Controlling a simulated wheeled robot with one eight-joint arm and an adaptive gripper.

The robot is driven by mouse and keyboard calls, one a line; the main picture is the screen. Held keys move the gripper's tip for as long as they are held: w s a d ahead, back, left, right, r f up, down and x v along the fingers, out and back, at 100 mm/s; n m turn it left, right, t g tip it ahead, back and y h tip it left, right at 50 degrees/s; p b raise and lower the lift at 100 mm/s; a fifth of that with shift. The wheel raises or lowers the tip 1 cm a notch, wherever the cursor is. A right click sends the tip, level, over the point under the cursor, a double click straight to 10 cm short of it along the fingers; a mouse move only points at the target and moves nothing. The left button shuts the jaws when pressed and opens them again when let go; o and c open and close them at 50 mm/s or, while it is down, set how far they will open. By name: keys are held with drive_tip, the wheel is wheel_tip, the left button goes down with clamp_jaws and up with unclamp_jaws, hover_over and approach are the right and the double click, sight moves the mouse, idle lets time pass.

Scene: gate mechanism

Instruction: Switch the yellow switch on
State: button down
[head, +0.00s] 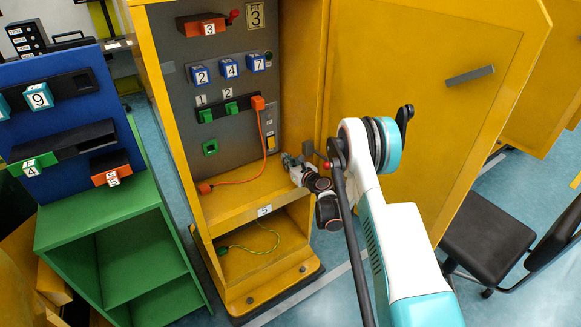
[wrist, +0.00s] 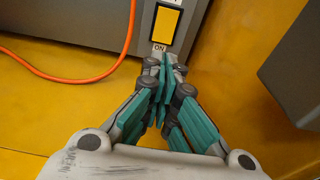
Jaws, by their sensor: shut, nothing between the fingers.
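In the head view the yellow switch (head: 271,143) is small, inside the open yellow cabinet. My gripper (wrist: 164,66) is shut and empty, with its teal fingers together just below the switch in the wrist view. In the head view my gripper (head: 287,158) is low in the cabinet, near the switch. I cannot tell whether the fingertips touch the panel, nor which way the rocker is tilted.
An orange cable (head: 264,150) hangs from a plug on the panel, left of my gripper. The open yellow door (head: 420,90) stands to the right of my arm. A yellow shelf (head: 235,190) lies below. A green cabinet (head: 100,215) stands left.

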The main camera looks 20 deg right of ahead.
sight(271, 142)
drive_tip(key=b+x, duration=0.2)
drive_tip(key=x, duration=0.5)
drive_tip(key=shift+w+a+f, duration=0.1)
drive_tip(key=shift+f, duration=0.05)
drive_tip(key=shift+w+a+b, duration=0.15)
drive_tip(key=shift+w+b, duration=0.25)
drive_tip(key=shift+w, duration=0.2)
